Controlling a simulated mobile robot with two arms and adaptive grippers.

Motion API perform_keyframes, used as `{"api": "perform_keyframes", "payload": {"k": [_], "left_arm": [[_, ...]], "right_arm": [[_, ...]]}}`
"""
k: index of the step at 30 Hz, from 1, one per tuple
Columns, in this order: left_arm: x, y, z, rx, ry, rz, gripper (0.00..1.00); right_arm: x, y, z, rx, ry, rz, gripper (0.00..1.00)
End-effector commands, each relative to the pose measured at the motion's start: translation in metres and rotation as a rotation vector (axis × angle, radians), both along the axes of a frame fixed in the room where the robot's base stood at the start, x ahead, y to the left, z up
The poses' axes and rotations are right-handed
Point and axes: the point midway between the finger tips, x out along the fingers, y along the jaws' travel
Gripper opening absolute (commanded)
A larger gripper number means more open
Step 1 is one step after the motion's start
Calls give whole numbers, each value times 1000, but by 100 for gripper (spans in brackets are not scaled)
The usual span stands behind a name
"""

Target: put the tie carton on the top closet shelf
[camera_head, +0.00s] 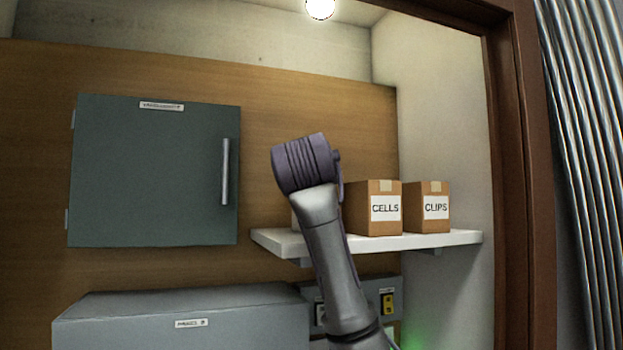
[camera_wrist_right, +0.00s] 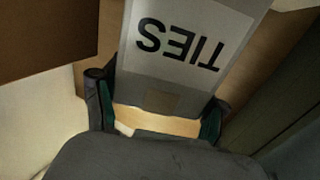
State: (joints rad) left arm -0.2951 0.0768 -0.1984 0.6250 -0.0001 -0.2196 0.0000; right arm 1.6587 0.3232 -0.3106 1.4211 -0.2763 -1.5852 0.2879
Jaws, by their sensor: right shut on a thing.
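The tie carton (camera_wrist_right: 195,75) is a grey-looking box with a white "TIES" label, upside down in the right wrist view. My right gripper (camera_wrist_right: 155,100) is shut on it, with a finger on each side. In the head view my right arm reaches up to the left part of the white shelf (camera_head: 450,238). Its wrist hides the fingers and nearly all of the carton. I cannot tell whether the carton touches the shelf. My left gripper is not in view.
The "CELLS" carton (camera_head: 372,225) stands on the shelf just right of my wrist, and the "CLIPS" carton (camera_head: 434,218) is right of it. A grey wall cabinet (camera_head: 150,185) hangs to the left. A grey box (camera_head: 180,310) is below. A brown frame (camera_head: 515,180) edges the right.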

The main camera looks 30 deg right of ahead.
Motion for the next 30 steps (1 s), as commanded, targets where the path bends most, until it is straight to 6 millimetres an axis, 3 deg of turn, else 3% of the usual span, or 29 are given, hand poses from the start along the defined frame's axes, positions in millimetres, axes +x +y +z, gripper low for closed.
{"api": "perform_keyframes", "payload": {"k": [4,12,13,15,26,30], "left_arm": [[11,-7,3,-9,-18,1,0],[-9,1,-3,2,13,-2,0],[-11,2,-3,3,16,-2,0],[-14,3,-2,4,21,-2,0],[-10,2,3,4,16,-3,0],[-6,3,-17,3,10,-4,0]], "right_arm": [[-1,1,-4,-1,-3,1,34],[-1,1,-8,0,-2,1,34],[-1,1,-9,-1,-2,1,74],[0,1,-7,-1,-1,1,83],[-1,0,-3,-1,-2,1,83],[-15,12,-9,-1,-5,3,83]]}}
